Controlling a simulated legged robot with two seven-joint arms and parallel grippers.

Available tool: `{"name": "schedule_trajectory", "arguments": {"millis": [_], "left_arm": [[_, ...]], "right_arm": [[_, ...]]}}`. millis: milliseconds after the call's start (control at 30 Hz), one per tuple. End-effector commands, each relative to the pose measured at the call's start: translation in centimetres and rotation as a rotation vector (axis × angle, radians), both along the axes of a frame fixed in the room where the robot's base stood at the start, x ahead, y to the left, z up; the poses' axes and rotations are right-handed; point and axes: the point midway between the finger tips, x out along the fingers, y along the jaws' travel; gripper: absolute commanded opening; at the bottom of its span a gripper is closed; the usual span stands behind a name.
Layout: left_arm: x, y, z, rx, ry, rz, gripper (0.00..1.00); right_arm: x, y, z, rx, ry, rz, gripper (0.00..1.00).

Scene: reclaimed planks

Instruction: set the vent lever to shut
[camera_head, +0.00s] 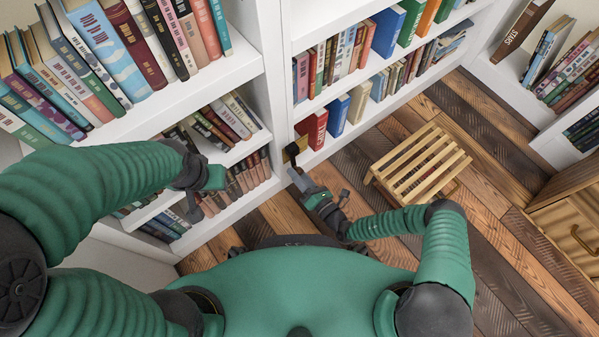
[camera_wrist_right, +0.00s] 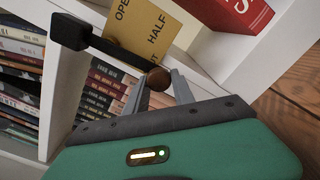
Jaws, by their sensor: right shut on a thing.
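The vent lever (camera_wrist_right: 110,52) is a black bar that runs from a black block to a round brown knob (camera_wrist_right: 158,79). Behind it is a brass plate (camera_wrist_right: 150,22) with the words OPEN and HALF; a third word lower down is mostly hidden by the bar. In the head view the plate (camera_head: 291,152) sits small at the bookcase corner. My right gripper (camera_wrist_right: 160,82) is shut on the knob, one finger on each side; it also shows in the head view (camera_head: 297,178). My left gripper (camera_head: 194,207) hangs before the left shelves, apart from the lever, its fingers unclear.
White bookcases (camera_head: 282,60) full of books stand at the left and back. A slatted wooden stool (camera_head: 418,165) stands on the plank floor right of my right gripper. A wooden cabinet (camera_head: 570,225) is at the far right. Floor between stool and cabinet is clear.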

Motion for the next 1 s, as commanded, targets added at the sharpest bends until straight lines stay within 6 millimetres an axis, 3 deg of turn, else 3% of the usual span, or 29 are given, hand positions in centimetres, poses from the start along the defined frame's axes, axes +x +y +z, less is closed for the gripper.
{"name": "schedule_trajectory", "arguments": {"millis": [33,433,467,567,1000], "left_arm": [[0.0,0.0,0.11,0.0,0.0,0.0,0.36],[0.0,0.0,0.12,0.0,0.0,0.0,0.36],[0.0,0.0,0.12,0.0,0.0,0.0,0.36],[0.0,0.0,0.11,0.0,0.0,0.0,0.36],[0.01,0.0,0.2,0.0,0.0,0.0,0.36]], "right_arm": [[0.23,0.0,0.67,0.011,-0.011,-0.005,0.0],[0.25,0.07,0.77,0.012,-0.013,-0.004,0.0],[0.25,0.08,0.76,0.012,-0.013,-0.004,0.34],[0.2,0.07,0.63,0.01,-0.011,-0.002,0.47],[0.02,-0.23,0.23,0.005,-0.002,0.002,0.5]]}}
